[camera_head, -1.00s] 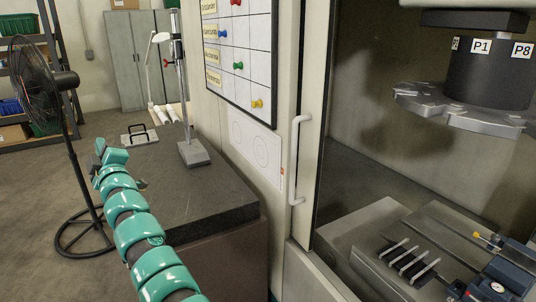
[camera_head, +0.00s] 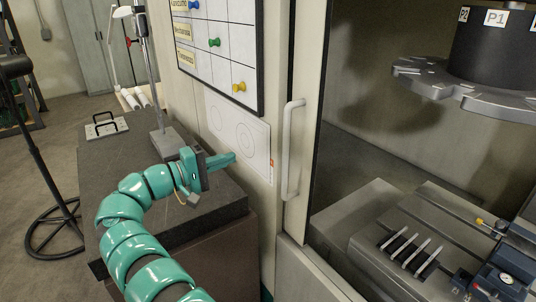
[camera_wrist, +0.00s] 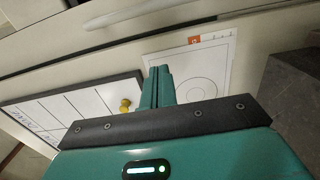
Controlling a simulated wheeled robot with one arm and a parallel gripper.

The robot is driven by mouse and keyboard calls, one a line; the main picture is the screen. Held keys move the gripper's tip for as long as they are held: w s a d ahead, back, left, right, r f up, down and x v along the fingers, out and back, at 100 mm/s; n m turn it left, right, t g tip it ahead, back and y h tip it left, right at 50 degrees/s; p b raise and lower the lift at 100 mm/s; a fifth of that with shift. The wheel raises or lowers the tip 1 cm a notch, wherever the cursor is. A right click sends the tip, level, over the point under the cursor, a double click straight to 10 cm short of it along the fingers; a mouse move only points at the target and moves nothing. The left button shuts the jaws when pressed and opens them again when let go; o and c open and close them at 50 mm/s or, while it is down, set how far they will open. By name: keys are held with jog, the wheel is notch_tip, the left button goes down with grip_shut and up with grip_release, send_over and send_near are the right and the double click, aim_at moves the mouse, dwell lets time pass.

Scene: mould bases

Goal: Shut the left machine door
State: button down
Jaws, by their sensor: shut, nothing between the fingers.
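The left machine door (camera_head: 309,130) is a pale frame with a dark edge at the left of the machine opening. It stands open, with the machine inside visible to its right. Its white vertical bar handle (camera_head: 290,150) is on the frame. The handle also shows as a pale bar (camera_wrist: 133,13) at the top of the wrist view. My gripper (camera_head: 232,158) is shut and empty. It points right toward the handle, a short gap away, in front of the panel with the circle sheet. In the wrist view its fingertips (camera_wrist: 158,72) are together, below the handle.
A dark stone table (camera_head: 200,205) stands under my arm, with a height gauge stand (camera_head: 167,140) and a plate with a black handle (camera_head: 105,127). A board with coloured pins (camera_head: 220,50) hangs on the wall. Inside the machine are a tool carousel (camera_head: 465,90) and a vise (camera_head: 500,285).

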jog(key=p+x, duration=0.4)
jog(key=x, duration=0.6)
jog(key=shift+d+r, duration=0.1)
jog(key=shift+d, duration=0.15)
jog(key=s+d+p, duration=0.2)
jog(key=shift+s+d+f, duration=0.2)
jog(key=shift+s+d, duration=0.1)
jog(key=shift+s, duration=0.05)
jog(key=shift+d, duration=0.1)
